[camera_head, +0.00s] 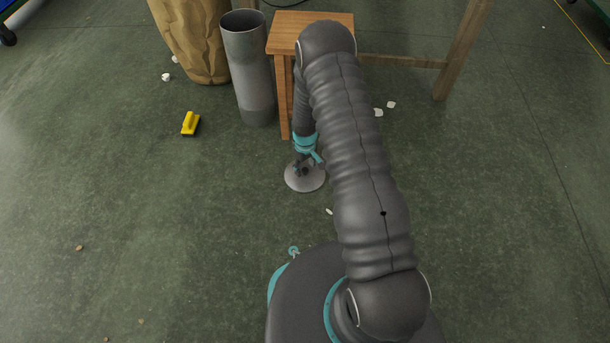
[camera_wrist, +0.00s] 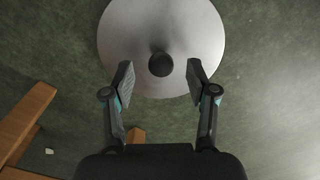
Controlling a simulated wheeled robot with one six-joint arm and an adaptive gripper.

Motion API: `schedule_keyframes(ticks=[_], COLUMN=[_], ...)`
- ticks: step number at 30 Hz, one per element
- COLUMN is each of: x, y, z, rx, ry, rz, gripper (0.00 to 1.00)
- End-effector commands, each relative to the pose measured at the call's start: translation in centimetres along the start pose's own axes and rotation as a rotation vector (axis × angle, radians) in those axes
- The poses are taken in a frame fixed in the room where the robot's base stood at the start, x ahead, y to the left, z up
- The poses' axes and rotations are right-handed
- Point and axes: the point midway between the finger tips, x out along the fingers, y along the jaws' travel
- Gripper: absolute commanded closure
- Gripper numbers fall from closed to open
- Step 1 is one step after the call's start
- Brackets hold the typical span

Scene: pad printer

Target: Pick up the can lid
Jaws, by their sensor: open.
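The can lid (camera_head: 305,181) is a round grey metal disc with a dark knob. It lies on the green floor in front of the small wooden table. In the wrist view the lid (camera_wrist: 165,25) fills the upper middle, with its knob (camera_wrist: 161,64) at the centre. My gripper (camera_wrist: 160,73) is open, with one finger on each side of the knob and a gap to it on both sides. In the head view my gripper (camera_head: 306,166) is over the lid and hides part of it. I cannot tell its exact height above the lid.
A wooden stool or table (camera_head: 285,35) stands just behind the lid. A tall grey metal can (camera_head: 250,70) is left of it, and a brown sack (camera_head: 196,40) farther left. A yellow brush-like block (camera_head: 190,123) lies on the floor. The floor to the left is mostly clear.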

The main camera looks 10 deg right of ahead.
Motion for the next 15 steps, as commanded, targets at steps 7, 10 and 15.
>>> schedule_keyframes(ticks=[7,10,15], x=[2.6,2.6,2.6], y=[-0.1,-0.1,-0.1], z=[0.1,0.1,0.1], rx=[0.000,0.000,0.000], ry=[0.000,0.000,0.000], rz=[0.000,0.000,0.000], gripper=[0.42,0.42,0.65])
